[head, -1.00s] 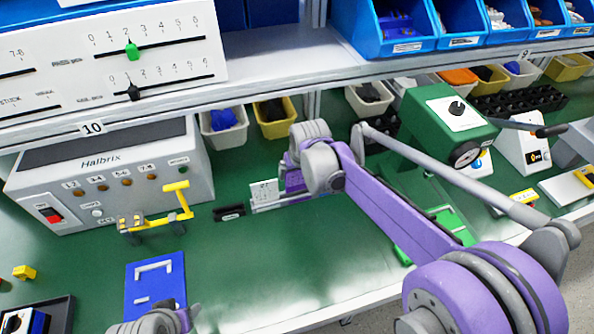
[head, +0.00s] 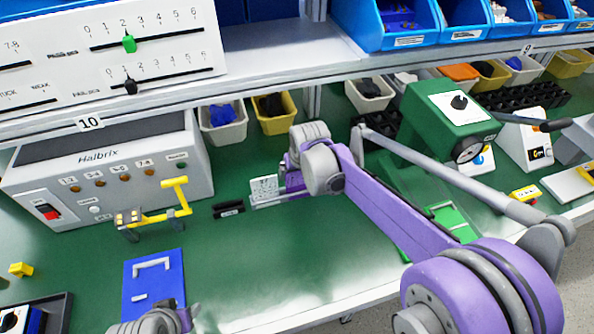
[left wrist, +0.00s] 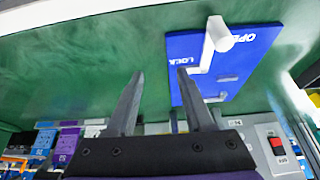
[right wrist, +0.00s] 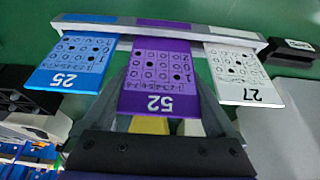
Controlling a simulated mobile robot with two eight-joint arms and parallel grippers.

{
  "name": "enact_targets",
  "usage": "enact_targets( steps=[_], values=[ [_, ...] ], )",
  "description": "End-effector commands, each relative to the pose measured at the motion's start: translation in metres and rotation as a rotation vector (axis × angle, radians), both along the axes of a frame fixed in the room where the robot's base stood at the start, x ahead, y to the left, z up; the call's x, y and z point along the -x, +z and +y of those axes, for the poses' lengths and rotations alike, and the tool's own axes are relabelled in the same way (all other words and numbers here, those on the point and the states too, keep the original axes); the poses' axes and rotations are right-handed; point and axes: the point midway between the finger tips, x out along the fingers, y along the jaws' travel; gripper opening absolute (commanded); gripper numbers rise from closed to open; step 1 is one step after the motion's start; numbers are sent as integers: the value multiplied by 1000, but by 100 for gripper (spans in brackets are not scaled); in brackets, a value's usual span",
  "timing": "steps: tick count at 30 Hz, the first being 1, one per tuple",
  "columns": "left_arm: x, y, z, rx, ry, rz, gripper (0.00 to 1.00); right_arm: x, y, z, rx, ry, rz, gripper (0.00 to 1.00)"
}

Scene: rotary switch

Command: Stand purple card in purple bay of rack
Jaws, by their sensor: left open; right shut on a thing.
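The purple card (right wrist: 160,78), marked 52, is between the fingers of my right gripper (right wrist: 163,100), which is shut on it. Its far edge meets the purple bay (right wrist: 160,24) of the rack (right wrist: 100,20) in the right wrist view. I cannot tell how deep it sits. A blue card (right wrist: 70,62) and a white card (right wrist: 245,72) stand in the bays on either side. In the head view the rack (head: 275,202) is partly hidden by my right arm, and the white card (head: 264,189) shows beside it. My left gripper (left wrist: 160,75) is open and empty.
A blue panel (left wrist: 228,80) with a white handle is near my left gripper. A black block (head: 228,209) lies beside the rack. The grey Halbrix box (head: 110,175) and a yellow-handled device (head: 155,215) stand at left. Green tabletop in front of the rack is clear.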

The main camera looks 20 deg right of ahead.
Motion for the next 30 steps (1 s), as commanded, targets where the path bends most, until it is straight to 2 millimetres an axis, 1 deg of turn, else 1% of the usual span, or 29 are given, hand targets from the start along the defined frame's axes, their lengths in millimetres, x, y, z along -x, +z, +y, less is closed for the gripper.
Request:
enact_targets(
  steps=[19, 20, 21, 28, 30],
  values=[
    [1, -11, 0, 0, 0, 3, 52, 0, -17, 0, 0, 0, 0, 38],
    [1, -11, 0, 0, 0, 3, 52, 0, -17, 0, 0, 0, 0, 93],
    [1, -11, 0, 0, 0, 3, 52, 0, -17, 0, 0, 0, 0, 100],
    [1, -11, 0, 0, 0, 3, 52, 0, -16, 0, 0, 0, 0, 100],
    [1, -10, 0, 0, 0, 3, 52, 1, -13, 0, 0, 0, 0, 100]
  ],
)
